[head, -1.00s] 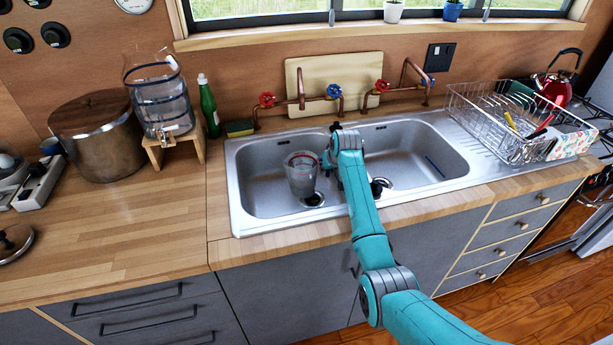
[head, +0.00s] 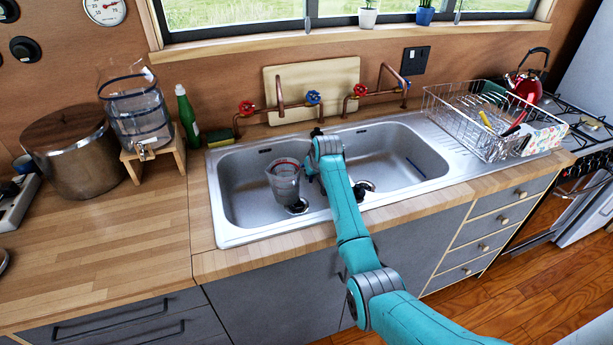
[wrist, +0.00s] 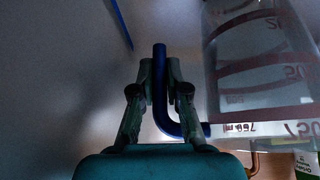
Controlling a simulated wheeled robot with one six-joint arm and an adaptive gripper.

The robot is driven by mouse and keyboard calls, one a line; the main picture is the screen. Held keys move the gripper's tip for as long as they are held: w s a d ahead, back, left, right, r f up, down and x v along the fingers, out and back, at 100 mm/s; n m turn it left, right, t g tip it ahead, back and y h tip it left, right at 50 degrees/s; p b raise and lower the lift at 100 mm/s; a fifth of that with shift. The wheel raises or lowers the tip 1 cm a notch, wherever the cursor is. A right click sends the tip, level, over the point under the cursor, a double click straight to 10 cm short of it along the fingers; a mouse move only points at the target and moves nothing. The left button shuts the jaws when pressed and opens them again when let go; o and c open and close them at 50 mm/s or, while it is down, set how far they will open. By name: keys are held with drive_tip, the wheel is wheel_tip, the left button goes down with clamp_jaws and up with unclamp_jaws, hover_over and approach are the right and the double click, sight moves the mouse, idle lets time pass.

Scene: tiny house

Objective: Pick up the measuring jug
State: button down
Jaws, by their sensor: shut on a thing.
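The measuring jug (head: 285,183) is clear with red markings and shows in the left basin of the steel sink (head: 232,205), by the drain. It looks roughly upright; I cannot tell whether its base touches the basin floor. In the wrist view the jug (wrist: 262,75) fills the right side, and its blue handle (wrist: 160,108) passes between my fingers. My gripper (wrist: 160,72) is shut on that handle. In the head view my arm hides most of the gripper, at the jug's right side.
Copper taps (head: 280,95) with red and blue knobs stand behind the sink. A wire dish rack (head: 470,125) is on the right drainboard. A green bottle (head: 187,115), a glass dispenser (head: 137,110) and a large pot (head: 80,155) stand left. The front-left worktop (head: 120,245) is clear.

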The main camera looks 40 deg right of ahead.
drive_tip(key=shift+r, duration=0.2)
wheel_tip(320, 180, up, 18)
drive_tip(key=shift+f, duration=0.25)
idle(1.2)
